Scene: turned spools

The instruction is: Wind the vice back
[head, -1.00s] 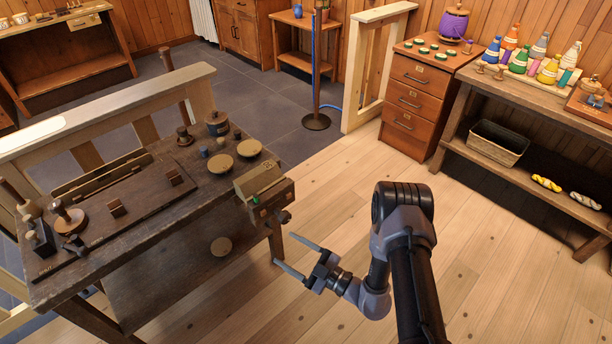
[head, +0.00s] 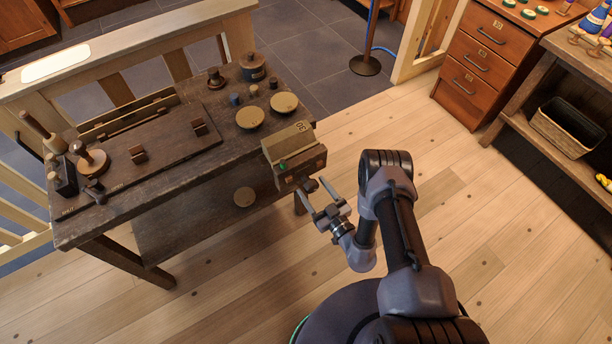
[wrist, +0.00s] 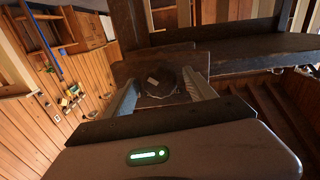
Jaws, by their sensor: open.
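The wooden vice (head: 293,157) is fixed to the right end of the dark workbench (head: 150,212). A small green part (head: 282,167) shows on its left side. My gripper (head: 316,188) is open just in front of the vice's outer face, with its fingers pointing at it. A dark round knob or screw end (wrist: 168,82) shows between my open fingers in the wrist view. I cannot tell whether the fingers touch it. The vice's handle is mostly hidden near my fingertips.
Round lids (head: 250,117), small jars and turned wooden pieces stand on the bench. A pale wooden rail (head: 135,40) runs behind it. A drawer cabinet (head: 487,60) and a side table with a basket (head: 570,128) stand at the right. The plank floor between is clear.

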